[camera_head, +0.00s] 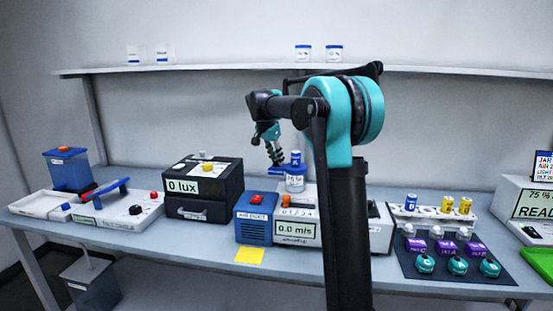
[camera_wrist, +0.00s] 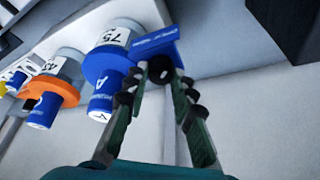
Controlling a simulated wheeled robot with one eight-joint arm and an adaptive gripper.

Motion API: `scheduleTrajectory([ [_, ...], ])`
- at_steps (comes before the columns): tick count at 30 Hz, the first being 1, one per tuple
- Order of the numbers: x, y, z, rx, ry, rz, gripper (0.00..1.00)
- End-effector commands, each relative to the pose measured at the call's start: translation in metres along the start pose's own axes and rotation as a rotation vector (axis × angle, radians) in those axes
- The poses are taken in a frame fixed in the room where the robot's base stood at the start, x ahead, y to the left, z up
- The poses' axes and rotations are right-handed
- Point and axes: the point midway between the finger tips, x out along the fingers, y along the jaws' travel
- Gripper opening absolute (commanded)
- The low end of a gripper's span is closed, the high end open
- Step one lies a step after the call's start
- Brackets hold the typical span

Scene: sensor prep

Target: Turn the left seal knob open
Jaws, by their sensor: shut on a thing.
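A small black knob (camera_wrist: 160,68) sits at a blue plate with white lettering (camera_wrist: 152,44) in the wrist view; I take it for the left seal knob. My gripper (camera_wrist: 158,80) has its two ribbed fingers closed in around the knob, which is partly hidden between the tips. In the head view my gripper (camera_head: 276,160) points down just left of a jar with a blue collar (camera_head: 295,183), and the knob cannot be made out. That jar, marked 75, also shows in the wrist view (camera_wrist: 102,63), beside the knob, with a blue cylinder on it. The knob's turn angle is unclear.
A second jar with an orange collar (camera_wrist: 52,88) stands beyond the first in the wrist view. In the head view, a black lux box (camera_head: 197,188) is to the left, and a dark mat (camera_head: 450,270) with several small devices lies to the right.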

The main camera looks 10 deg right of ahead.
Motion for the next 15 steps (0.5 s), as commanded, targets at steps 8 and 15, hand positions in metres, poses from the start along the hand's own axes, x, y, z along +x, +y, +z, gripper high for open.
scheduleTrajectory([
  [8, 0.0001, 0.0001, 0.0003, 0.000, -0.001, 0.000, 0.00],
  [15, 0.0000, 0.0001, 0.0003, 0.000, -0.001, 0.000, 0.46],
])
